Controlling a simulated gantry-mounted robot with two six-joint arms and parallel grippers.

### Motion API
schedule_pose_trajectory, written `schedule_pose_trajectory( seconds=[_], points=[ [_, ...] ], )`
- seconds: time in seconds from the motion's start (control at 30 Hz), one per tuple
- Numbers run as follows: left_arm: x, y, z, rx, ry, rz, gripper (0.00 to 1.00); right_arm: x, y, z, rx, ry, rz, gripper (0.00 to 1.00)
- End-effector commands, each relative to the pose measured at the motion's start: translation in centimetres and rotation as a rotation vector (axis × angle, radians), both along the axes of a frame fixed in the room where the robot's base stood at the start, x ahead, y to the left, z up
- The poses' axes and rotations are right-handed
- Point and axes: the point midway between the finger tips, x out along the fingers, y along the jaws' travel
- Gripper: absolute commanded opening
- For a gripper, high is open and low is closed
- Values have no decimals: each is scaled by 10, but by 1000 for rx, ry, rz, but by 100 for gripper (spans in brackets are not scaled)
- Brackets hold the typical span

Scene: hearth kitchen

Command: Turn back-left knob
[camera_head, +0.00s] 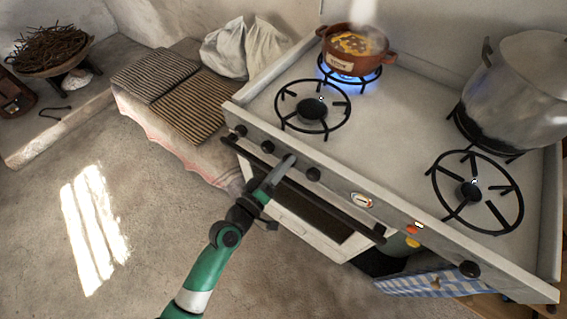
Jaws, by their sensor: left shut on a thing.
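The stove's front panel (345,192) carries several dark round knobs in a row. One knob (240,131) is at the far left, a second knob (267,147) is beside it, and another knob (313,174) is just right of my gripper. My left gripper (288,163) reaches up to the panel between the last two and is shut on a knob that its fingers mostly hide. The back-left burner (364,77) burns with a blue flame under a brown pot (356,50) of steaming food. My right gripper is not in view.
The front-left burner (312,108) and front-right burner (474,190) are bare and unlit. A large metal pot (517,90) stands at the back right. An oven handle bar (310,195) runs below the panel, close to my gripper. A blue checked cloth (425,283) hangs lower right.

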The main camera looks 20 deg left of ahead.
Motion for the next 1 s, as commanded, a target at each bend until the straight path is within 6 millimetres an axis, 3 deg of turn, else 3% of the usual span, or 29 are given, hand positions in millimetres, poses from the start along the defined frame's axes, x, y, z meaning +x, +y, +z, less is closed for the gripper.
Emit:
schedule_pose_trajectory(
  seconds=[0.3,0.8,0.83,1.0],
  points=[
    [0,1,0,-115,20,2,0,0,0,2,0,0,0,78],
    [0,1,0,-133,23,2,0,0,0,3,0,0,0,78],
    [0,1,0,-133,23,2,52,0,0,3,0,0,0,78],
    [0,0,0,-133,24,1,78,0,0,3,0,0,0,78]
  ],
)
